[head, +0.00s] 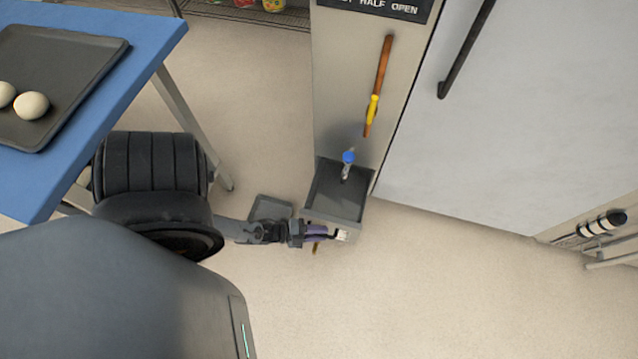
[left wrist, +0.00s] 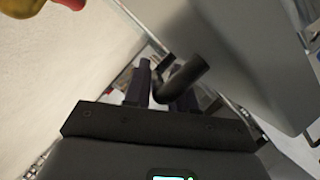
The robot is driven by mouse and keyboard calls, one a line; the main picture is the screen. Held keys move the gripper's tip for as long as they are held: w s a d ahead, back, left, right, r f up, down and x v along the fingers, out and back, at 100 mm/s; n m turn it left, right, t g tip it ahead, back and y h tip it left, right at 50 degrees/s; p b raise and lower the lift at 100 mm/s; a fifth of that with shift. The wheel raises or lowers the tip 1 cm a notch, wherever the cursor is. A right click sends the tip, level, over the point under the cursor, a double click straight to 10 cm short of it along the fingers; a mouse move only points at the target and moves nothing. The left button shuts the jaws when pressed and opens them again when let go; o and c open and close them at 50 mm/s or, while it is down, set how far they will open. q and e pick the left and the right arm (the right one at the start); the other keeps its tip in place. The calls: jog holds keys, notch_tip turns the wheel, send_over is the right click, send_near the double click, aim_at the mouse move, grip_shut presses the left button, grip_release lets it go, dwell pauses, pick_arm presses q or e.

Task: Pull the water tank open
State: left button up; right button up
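The water tank (head: 334,205) is a dark, open-topped tray with a grey front. It juts out from the foot of the tall grey cabinet, below a small tap with a blue knob (head: 348,157). My left gripper (head: 322,234) is at the tank's front. In the left wrist view, a black curved handle (left wrist: 187,77) on a grey panel (left wrist: 245,55) passes between the gripper's fingers (left wrist: 163,82). The fingers are close together and look shut on it, though the handle hides part of one finger. My right gripper is not in view.
A blue table (head: 130,65) with a dark tray (head: 70,60) holding pale round pieces stands at the left. A wooden handle with a yellow part (head: 373,108) is on the cabinet. A large pale door (head: 530,100) is at the right. The floor in front is clear.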

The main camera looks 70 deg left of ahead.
pick_arm(q)
jog(key=shift+s+a+r, duration=0.1)
jog(key=shift+s+r, duration=0.05)
jog(key=shift+s, duration=0.5)
jog(key=p+v, duration=0.2)
jog(key=v, duration=0.7)
jog(key=shift+s+p, duration=0.2)
jog(key=shift+p, duration=0.1)
